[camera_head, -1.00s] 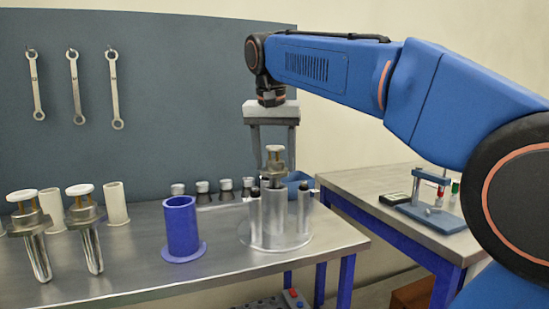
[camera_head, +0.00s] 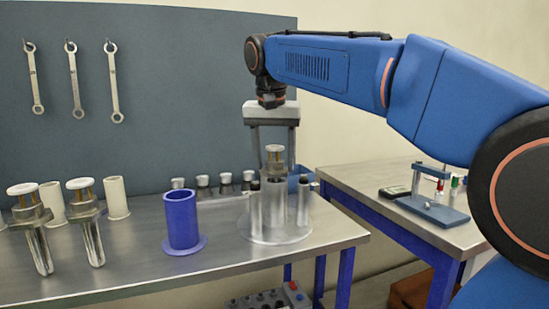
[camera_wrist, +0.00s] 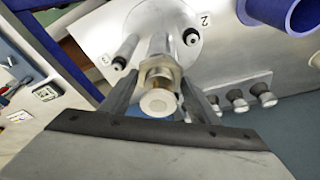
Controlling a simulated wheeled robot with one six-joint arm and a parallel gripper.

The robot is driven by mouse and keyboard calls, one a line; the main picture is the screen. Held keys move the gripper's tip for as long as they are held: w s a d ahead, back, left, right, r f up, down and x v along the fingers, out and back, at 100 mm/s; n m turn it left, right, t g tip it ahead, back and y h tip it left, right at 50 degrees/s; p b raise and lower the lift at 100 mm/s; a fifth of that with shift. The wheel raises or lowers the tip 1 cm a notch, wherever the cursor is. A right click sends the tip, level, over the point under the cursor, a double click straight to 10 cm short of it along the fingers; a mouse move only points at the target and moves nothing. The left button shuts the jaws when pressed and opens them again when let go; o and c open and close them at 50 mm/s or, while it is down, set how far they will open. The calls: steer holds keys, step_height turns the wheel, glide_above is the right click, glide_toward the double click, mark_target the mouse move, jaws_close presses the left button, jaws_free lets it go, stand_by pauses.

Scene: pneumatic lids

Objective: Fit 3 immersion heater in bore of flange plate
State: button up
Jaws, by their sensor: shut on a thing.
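My gripper (camera_head: 275,164) is shut on an immersion heater, with a finger on either side of its head. The heater (camera_head: 275,155) is upright, with a pale cap and a brass-coloured collar. It stands over the middle of the flange plate (camera_head: 248,230), a round metal disc with upright posts. In the wrist view the heater's cap (camera_wrist: 158,103) faces me and its body points toward the plate (camera_wrist: 95,20). How deep it sits in the bore is hidden. Two more heaters (camera_head: 31,215) (camera_head: 86,208), with white caps and shiny shafts, stand tilted at the left.
A blue flanged cylinder (camera_head: 182,222) stands left of the plate. Cream cylinders (camera_head: 116,197) stand behind the left heaters. Several small dark-and-silver knobs (camera_head: 203,186) line the back. A side table (camera_head: 350,180) with a blue fixture (camera_head: 432,212) is at right.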

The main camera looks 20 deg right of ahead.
mark_target(274, 148)
steer(key=shift+f, duration=0.75)
steer(key=o, duration=1.2)
steer(key=shift+v, duration=3.5)
steer(key=v, duration=1.2)
steer(key=shift+s, duration=0.1)
